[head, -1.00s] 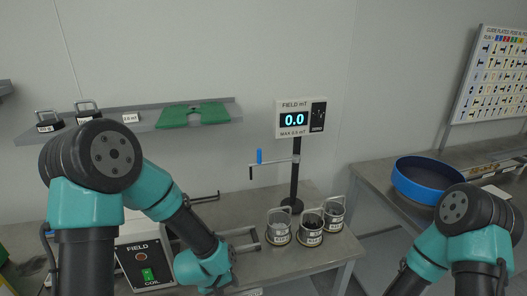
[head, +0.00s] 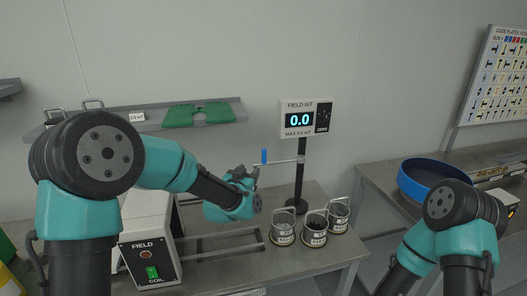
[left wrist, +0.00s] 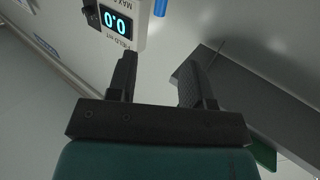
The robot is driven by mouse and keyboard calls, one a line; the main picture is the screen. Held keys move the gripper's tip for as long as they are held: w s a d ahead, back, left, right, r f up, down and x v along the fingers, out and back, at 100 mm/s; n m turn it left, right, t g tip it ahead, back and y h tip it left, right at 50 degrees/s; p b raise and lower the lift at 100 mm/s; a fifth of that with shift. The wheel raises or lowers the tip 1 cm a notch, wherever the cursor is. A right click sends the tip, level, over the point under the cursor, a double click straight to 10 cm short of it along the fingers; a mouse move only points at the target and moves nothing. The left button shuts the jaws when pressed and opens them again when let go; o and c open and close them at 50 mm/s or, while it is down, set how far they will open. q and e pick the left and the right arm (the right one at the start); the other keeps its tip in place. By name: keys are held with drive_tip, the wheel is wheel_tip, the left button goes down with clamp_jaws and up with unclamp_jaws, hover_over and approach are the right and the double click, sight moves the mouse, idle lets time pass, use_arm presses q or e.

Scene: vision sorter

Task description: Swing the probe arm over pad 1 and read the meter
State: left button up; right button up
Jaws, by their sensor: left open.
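The meter (head: 306,119) stands on a black post and reads 0.0; it also shows upside down in the left wrist view (left wrist: 122,22). The probe arm (head: 282,162) is a thin rod reaching left from the post, with an upright blue handle (head: 264,156). The handle also shows at the top of the left wrist view (left wrist: 160,7). My left gripper (head: 246,172) is open and empty, just left of the handle in the head view; its fingers (left wrist: 158,72) hold nothing. The probe's outer end is hidden by my gripper. I cannot make out pad 1. My right gripper is out of view.
A FIELD COIL box (head: 149,262) with a green switch is at the bench's left. A shelf with green plates (head: 198,115) is on the wall. A blue round tray (head: 432,177) is on the right bench.

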sight(263, 153)
use_arm(q)
drive_tip(key=x, duration=1.7)
drive_tip(key=shift+w, duration=0.2)
drive_tip(key=shift+d, duration=0.1)
clamp_jaws()
idle(0.4)
